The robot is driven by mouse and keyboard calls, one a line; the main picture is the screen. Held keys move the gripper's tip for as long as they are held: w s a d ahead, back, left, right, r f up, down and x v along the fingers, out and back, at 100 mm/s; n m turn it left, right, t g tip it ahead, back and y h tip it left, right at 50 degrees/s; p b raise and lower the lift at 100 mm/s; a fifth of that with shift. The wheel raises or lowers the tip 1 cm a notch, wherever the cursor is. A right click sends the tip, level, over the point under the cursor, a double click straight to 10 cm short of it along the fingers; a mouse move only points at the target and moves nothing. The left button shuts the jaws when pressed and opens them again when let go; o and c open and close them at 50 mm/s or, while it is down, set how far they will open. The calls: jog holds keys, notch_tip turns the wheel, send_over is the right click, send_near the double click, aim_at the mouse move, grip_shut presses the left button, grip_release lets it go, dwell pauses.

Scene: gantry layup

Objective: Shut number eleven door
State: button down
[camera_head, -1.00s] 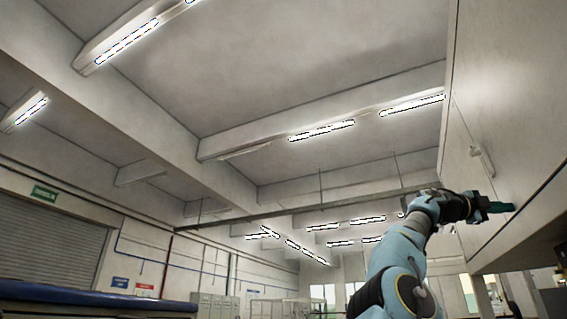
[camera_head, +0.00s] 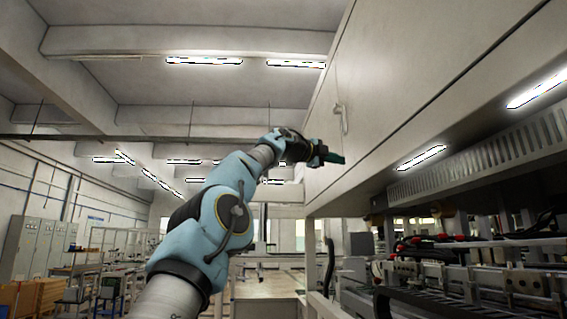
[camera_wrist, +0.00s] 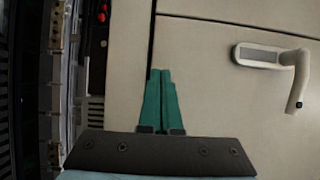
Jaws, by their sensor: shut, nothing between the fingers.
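A pale, flat door panel (camera_head: 322,130) with a handle (camera_head: 341,116) is on the side of the large cabinet-like housing in the head view. In the wrist view the same kind of panel (camera_wrist: 215,90) fills the right side, with its white lever handle (camera_wrist: 275,56) at the upper right. A thin seam runs above the handle there, and the panel looks about flush with its neighbour. I read no number on it. My gripper (camera_head: 338,158) is shut and empty beside the panel, below the handle. Its green fingers (camera_wrist: 161,95) are together in the wrist view; contact with the panel cannot be told.
Machinery with cables and red parts (camera_head: 450,250) lies under the housing at right. Grey lockers (camera_head: 40,245) stand far left. Open floor and a table (camera_head: 265,285) show beyond my arm.

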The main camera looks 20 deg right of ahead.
jog(key=w+a+b, duration=0.2)
jog(key=a, duration=0.9)
jog(key=shift+a+b, duration=0.15)
jog(key=shift+b, duration=0.25)
